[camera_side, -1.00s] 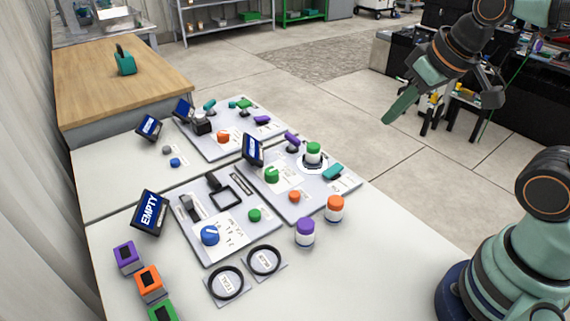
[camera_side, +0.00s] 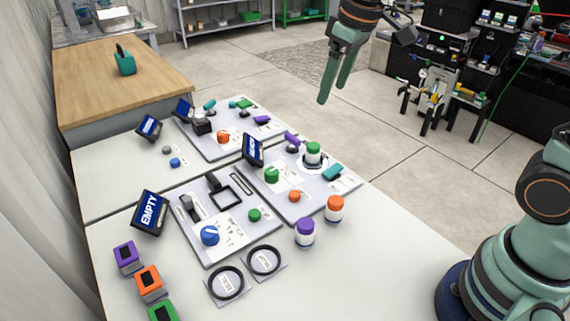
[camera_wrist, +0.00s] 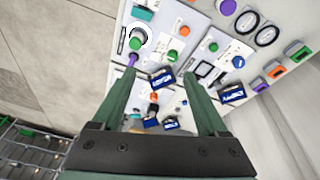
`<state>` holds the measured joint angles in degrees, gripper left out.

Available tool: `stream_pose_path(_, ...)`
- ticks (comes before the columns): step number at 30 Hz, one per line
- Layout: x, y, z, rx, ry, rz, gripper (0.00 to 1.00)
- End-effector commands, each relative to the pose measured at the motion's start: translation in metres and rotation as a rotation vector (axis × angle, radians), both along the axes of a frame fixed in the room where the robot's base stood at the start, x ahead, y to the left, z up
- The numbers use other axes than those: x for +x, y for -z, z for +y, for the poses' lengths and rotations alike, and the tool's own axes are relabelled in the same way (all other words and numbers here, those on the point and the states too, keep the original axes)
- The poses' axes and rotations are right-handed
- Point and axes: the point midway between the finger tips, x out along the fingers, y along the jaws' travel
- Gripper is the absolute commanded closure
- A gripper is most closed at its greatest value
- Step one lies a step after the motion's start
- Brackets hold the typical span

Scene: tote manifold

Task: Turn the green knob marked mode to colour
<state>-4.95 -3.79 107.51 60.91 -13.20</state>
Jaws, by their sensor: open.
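A green knob (camera_side: 272,174) stands on a white printed plate on the middle grey panel (camera_side: 325,204), just in front of a small blue-screened display. It also shows in the wrist view (camera_wrist: 172,56), a little above and right of the space between the fingertips. The print around it is too small to read, so its setting cannot be told. My gripper (camera_side: 333,94) is open and empty, high in the air behind and right of the panels, fingers pointing down. In the wrist view both fingers (camera_wrist: 158,76) are spread apart, touching nothing.
Near the knob are a display (camera_side: 253,150), a purple lever (camera_side: 292,140), a green-lidded jar (camera_side: 313,152) and an orange button (camera_side: 294,196). A nearer panel has a blue knob (camera_side: 210,235). Purple-lidded (camera_side: 305,232) and orange-lidded (camera_side: 335,208) jars stand in front. White table is free at right.

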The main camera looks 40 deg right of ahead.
Motion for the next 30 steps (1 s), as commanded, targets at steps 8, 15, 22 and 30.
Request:
stream_pose_path(8,0.063,0.037,0.028,-0.038,-0.166,0.121,0.24)
stream_pose_path(15,0.103,0.087,0.053,-0.063,-0.305,0.214,0.24)
stream_pose_path(22,0.119,0.121,0.066,-0.075,-0.384,0.267,0.24)
stream_pose_path(30,0.120,0.141,0.069,-0.076,-0.397,0.276,0.24)
